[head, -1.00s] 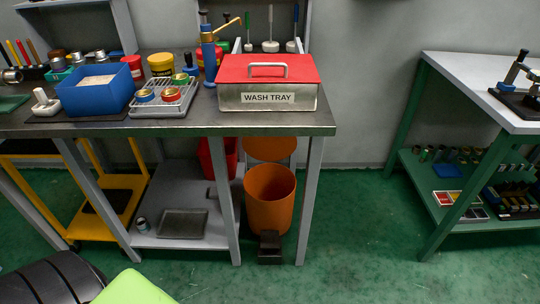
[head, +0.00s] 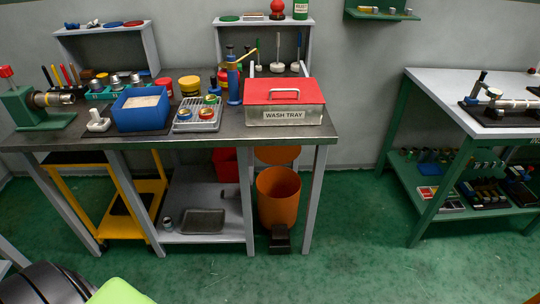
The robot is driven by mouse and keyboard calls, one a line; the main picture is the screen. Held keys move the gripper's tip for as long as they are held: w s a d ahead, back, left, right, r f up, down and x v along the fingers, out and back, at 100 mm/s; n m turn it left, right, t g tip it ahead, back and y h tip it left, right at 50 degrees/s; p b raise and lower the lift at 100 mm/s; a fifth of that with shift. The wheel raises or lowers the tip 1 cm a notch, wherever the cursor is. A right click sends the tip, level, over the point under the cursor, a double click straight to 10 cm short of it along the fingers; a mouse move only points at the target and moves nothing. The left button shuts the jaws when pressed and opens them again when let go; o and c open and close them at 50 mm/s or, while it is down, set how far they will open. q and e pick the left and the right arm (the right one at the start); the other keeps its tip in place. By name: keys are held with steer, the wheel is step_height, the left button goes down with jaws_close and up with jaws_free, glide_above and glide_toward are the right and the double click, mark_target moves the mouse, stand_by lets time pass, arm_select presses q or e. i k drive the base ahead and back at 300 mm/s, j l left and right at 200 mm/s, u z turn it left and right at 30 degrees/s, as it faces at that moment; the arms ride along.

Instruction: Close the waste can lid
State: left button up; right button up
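The orange waste can (head: 278,199) stands on the green floor under the right end of the workbench. Its round orange lid (head: 277,155) is raised behind the opening, partly hidden by the bench top. A dark foot pedal (head: 279,239) sticks out at the front of its base. Neither of my grippers can be made out in the head view.
The workbench (head: 330,130) stands above the can, with its grey legs (head: 315,200) close on both sides. A red-lidded wash tray (head: 284,103) sits on it. A second table (head: 440,88) stands at right. Open floor (head: 350,225) lies between them.

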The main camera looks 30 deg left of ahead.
mark_target(271, 154)
steer(key=k+u, duration=0.1)
steer(key=u, duration=1.4)
steer(key=l+u, duration=0.1)
steer(key=u, duration=0.4)
steer(key=i+l+u, duration=0.1)
steer(key=u, duration=0.4)
steer(key=l+u, duration=0.2)
steer(key=u, duration=0.25)
steer(key=l+u, duration=0.15)
steer(key=u, duration=0.35)
steer(key=k+l, duration=0.1)
steer(key=l, duration=0.35)
steer(key=k+l, duration=0.1)
steer(key=l, duration=0.35)
steer(key=k+l, duration=0.1)
steer(key=l, duration=0.85)
steer(key=k+l, duration=0.15)
steer(key=l, duration=0.3)
steer(key=k+l, duration=0.1)
steer(key=l, duration=0.35)
steer(key=k+l+u, duration=0.1)
steer(key=l, duration=0.35)
